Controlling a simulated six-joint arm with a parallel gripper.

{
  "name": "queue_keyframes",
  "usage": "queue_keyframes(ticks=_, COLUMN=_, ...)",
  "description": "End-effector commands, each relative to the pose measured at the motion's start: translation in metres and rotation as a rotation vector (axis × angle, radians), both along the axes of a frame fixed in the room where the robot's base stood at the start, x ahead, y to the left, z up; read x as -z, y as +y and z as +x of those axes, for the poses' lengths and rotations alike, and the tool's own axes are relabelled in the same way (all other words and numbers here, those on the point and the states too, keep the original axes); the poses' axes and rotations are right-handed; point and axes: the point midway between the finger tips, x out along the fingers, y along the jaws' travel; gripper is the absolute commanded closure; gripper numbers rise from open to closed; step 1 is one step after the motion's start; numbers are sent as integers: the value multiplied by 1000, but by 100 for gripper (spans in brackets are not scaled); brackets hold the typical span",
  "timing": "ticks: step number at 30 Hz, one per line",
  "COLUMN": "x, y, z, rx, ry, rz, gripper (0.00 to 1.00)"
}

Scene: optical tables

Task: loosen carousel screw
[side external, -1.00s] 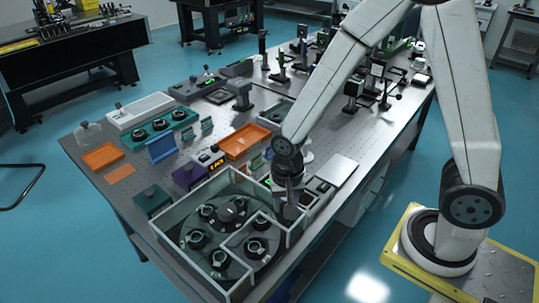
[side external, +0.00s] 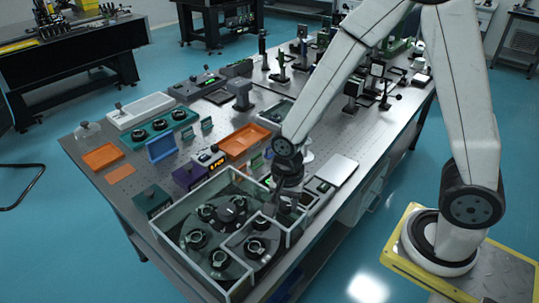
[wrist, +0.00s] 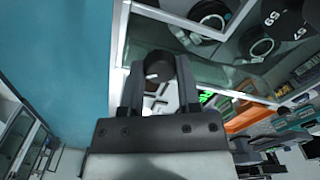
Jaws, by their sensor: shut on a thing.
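The carousel (side external: 228,235) is a dark round plate with several round mounts, inside a clear-walled enclosure (side external: 186,190) at the table's near end. My gripper (side external: 279,204) points down at the enclosure's right-hand corner. In the wrist view my gripper (wrist: 160,76) is shut on a dark round knob (wrist: 157,69) with a white mark on its face, apparently the carousel screw. The knob sits between the two fingertips, just outside the clear wall. The side view does not show the knob clearly. Part of the carousel (wrist: 285,32), with white numbers, shows at the wrist view's upper right.
The enclosure wall (wrist: 190,55) is close beside my fingers. Orange trays (side external: 245,141), a purple box (side external: 190,176) and a green box (side external: 152,200) stand on the table beyond. A flat light panel (side external: 337,170) lies right of my gripper. Open floor lies beyond the table edge.

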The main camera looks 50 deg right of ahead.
Motion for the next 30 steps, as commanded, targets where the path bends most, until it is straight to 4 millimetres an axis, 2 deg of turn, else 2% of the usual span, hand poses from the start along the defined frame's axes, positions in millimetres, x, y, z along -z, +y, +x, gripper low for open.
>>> queue_keyframes(ticks=2, x=-1, y=0, z=1, rx=-1, ry=-3, rz=0, gripper=100)
queue_keyframes(ticks=3, x=-1, y=0, z=1, rx=-1, ry=-3, rz=0, gripper=52)
queue_keyframes(ticks=6, x=-1, y=0, z=1, rx=-1, ry=-3, rz=0, gripper=23)
queue_keyframes(ticks=20, x=-3, y=0, z=1, rx=-2, ry=-2, rz=0, gripper=23)
queue_keyframes(ticks=30, x=-26, y=0, z=1, rx=-2, ry=-5, rz=1, gripper=23)
